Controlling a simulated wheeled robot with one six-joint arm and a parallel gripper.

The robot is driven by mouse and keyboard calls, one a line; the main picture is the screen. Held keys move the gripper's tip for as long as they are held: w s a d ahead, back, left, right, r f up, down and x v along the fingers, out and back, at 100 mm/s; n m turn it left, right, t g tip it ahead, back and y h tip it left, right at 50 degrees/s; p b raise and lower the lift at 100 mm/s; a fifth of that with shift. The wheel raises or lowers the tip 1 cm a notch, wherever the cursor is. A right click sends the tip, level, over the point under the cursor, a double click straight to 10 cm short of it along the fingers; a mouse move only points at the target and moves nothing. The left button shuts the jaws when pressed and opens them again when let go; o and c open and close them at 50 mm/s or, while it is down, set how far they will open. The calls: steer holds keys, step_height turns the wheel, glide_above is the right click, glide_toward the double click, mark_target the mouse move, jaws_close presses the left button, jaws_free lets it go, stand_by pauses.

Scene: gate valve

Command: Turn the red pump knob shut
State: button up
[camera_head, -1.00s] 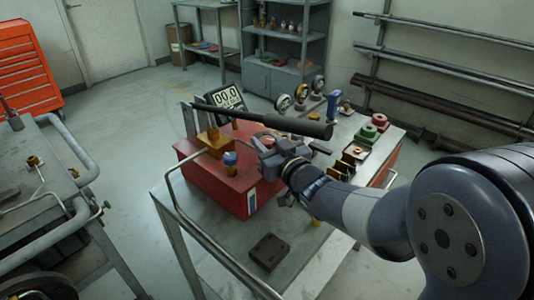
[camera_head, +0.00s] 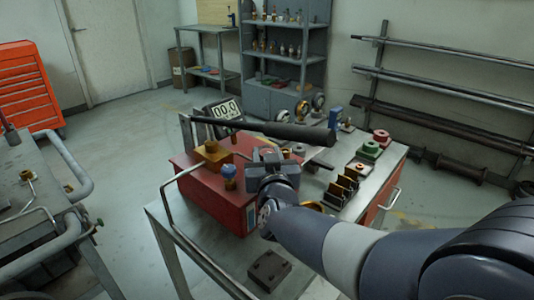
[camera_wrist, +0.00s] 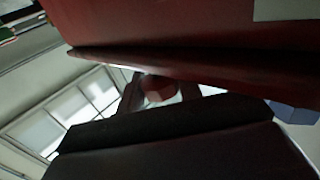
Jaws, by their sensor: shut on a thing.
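The red pump box (camera_head: 213,198) stands on the metal bench, with a brass block (camera_head: 212,153) and a small blue knob (camera_head: 229,171) on it. My gripper (camera_head: 268,158) is over the right part of the box and hides much of what is there. In the wrist view the red knob (camera_wrist: 158,90) sits between the two dark fingers of my gripper (camera_wrist: 160,97), which are shut on it. The red box (camera_wrist: 190,30) fills the top of that view. A blue knob (camera_wrist: 292,111) shows at its right edge.
A long dark lever bar (camera_head: 270,130) crosses just behind my gripper. A bent rail (camera_head: 190,240) runs along the bench's left edge. A dark block (camera_head: 269,270) lies in front. Slotted holders (camera_head: 342,190) stand to the right.

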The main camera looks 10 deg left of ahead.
steer(key=shift+r+m+h+p, duration=0.1)
steer(key=shift+m+h+p, duration=0.3)
steer(key=shift+h+p, duration=0.2)
steer(key=o, duration=1)
steer(key=shift+c, duration=0.2)
steer(key=p+v, duration=0.1)
steer(key=v, duration=0.9)
steer(key=shift+s, duration=0.4)
steer(key=shift+w, duration=0.1)
steer(key=b+x, duration=0.1)
steer(key=x, duration=0.9)
steer(key=shift+w, duration=0.4)
steer(key=shift+s, duration=0.1)
steer(key=shift+s, duration=0.1)
